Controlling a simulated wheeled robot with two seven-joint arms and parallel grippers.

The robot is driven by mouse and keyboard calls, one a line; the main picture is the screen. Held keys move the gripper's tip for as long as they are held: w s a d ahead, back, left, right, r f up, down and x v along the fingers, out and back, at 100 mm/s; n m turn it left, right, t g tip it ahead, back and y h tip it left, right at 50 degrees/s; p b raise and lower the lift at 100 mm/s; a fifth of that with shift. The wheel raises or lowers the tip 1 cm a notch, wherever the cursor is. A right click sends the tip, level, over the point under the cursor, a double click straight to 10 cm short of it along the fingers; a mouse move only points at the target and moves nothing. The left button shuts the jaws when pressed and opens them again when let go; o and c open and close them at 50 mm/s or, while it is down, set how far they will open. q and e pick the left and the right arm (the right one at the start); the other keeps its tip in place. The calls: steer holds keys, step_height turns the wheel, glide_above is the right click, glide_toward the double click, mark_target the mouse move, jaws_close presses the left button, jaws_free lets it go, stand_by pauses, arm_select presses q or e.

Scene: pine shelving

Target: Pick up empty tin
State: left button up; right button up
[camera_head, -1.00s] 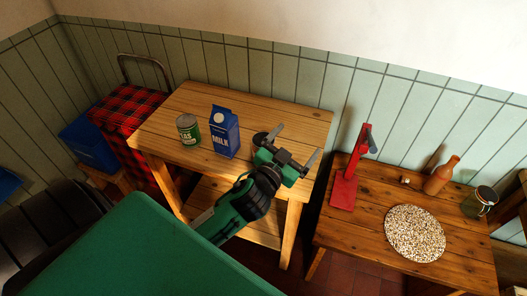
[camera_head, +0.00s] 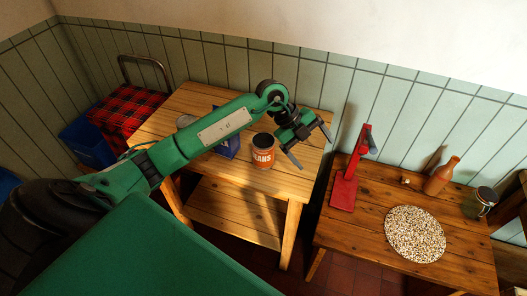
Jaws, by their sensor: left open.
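An orange-red tin (camera_head: 262,153) with white lettering and a dark top stands upright on the pine table (camera_head: 200,97). Whether that dark top is an open mouth is too small to tell. My left gripper (camera_head: 314,154) is open and empty, just right of this tin, with its fingers pointing down and right over the table's right end. A second tin (camera_head: 185,120) stands at the table's left, mostly hidden behind my left arm; only its pale top shows. My right gripper is not in view.
A blue milk carton (camera_head: 229,150) is partly hidden by my left arm. A lower side table (camera_head: 350,228) at right holds a red stand (camera_head: 345,190), a speckled round mat (camera_head: 415,234), a clay bottle (camera_head: 442,175) and a lidded jar (camera_head: 479,203).

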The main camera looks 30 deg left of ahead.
arm_select(q)
steer(key=w+a+n+y, duration=0.1)
steer(key=a+n+y, duration=0.1)
steer(key=a+y, duration=0.5)
steer(key=r+n+g, duration=0.2)
glide_above(264, 139)
steer(key=shift+d+f, duration=0.2)
steer(key=shift+f, duration=0.05)
steer(key=shift+a+f+y, duration=0.25)
steer(key=shift+y, duration=0.05)
step_height(264, 139, down, 8)
steer(key=shift+r+p, duration=0.2)
steer(key=shift+p, duration=0.95)
steer(key=shift+s+d+f+p, duration=0.1)
steer(key=shift+s+f+p, duration=0.05)
steer(key=shift+f+p, duration=0.35)
steer(key=f+p, duration=0.1)
steer(key=f, duration=0.2)
steer(key=shift+s+f+p, duration=0.2)
steer(key=shift+p, duration=0.15)
steer(key=shift+w+f, duration=0.1)
steer(key=shift+f, duration=0.45)
steer(key=c, duration=1.1)
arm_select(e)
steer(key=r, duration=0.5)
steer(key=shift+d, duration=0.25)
